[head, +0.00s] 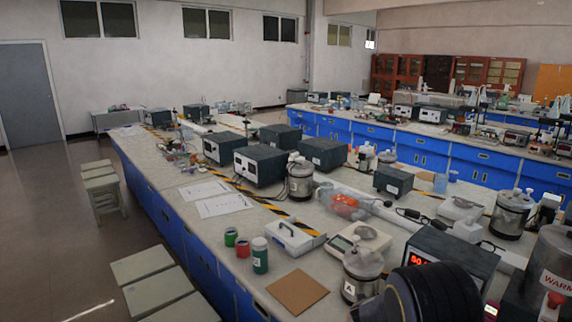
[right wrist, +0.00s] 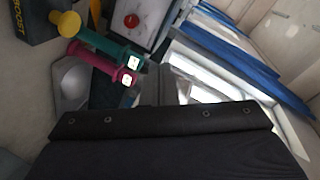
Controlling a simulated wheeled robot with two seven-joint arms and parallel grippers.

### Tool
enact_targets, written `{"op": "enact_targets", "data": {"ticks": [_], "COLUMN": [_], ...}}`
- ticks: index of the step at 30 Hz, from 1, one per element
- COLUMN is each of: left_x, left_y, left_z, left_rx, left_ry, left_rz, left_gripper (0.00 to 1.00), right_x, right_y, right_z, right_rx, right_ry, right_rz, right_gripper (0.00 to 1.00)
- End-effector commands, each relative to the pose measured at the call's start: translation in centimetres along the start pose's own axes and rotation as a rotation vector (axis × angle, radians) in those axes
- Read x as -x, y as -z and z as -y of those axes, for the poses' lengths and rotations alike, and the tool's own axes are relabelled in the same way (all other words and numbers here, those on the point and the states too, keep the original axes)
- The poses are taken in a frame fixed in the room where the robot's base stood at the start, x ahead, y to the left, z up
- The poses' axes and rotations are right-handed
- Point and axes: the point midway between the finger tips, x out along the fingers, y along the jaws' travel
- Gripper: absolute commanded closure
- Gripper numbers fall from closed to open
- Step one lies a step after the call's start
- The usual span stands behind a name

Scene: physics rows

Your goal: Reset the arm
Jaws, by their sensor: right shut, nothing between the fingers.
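My right gripper (right wrist: 166,88) shows in the right wrist view, its dark body filling the lower part. Its grey fingers are together with nothing between them, apart from the objects beyond. In the head view a dark rounded shape at the bottom right looks like part of my right arm; no right fingertips show there. My left gripper is in neither view.
A long bench (head: 262,215) holds a brown square board (head: 297,292), a balance (head: 358,242), a metal pot (head: 362,274) and a display box (head: 452,257). Stools (head: 142,263) stand left. Teal (right wrist: 107,45) and magenta (right wrist: 100,62) bar-shaped objects lie beyond the right gripper.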

Motion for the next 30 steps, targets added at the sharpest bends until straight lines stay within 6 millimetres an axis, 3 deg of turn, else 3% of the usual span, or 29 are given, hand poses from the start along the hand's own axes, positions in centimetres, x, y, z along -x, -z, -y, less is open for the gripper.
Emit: {"op": "enact_targets", "data": {"ticks": [13,20,23,26,30], "left_x": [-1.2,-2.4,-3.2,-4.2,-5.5], "left_y": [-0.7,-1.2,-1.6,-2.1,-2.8], "left_z": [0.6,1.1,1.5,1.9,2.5], "left_rx": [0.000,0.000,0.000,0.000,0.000], "left_ry": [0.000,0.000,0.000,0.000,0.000], "left_rz": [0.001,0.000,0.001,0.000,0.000], "left_gripper": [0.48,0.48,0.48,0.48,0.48], "right_x": [0.4,3.0,5.7,9.9,17.0], "right_y": [-0.2,0.0,0.7,2.2,5.1], "right_z": [0.2,0.6,0.7,0.3,-2.2], "right_rx": [0.007,0.036,0.073,0.150,0.332], "right_ry": [-0.039,-0.022,0.018,0.095,0.234], "right_rz": [0.268,0.543,0.712,0.910,1.148], "right_gripper": [1.00,1.00,1.00,1.00,1.00]}}
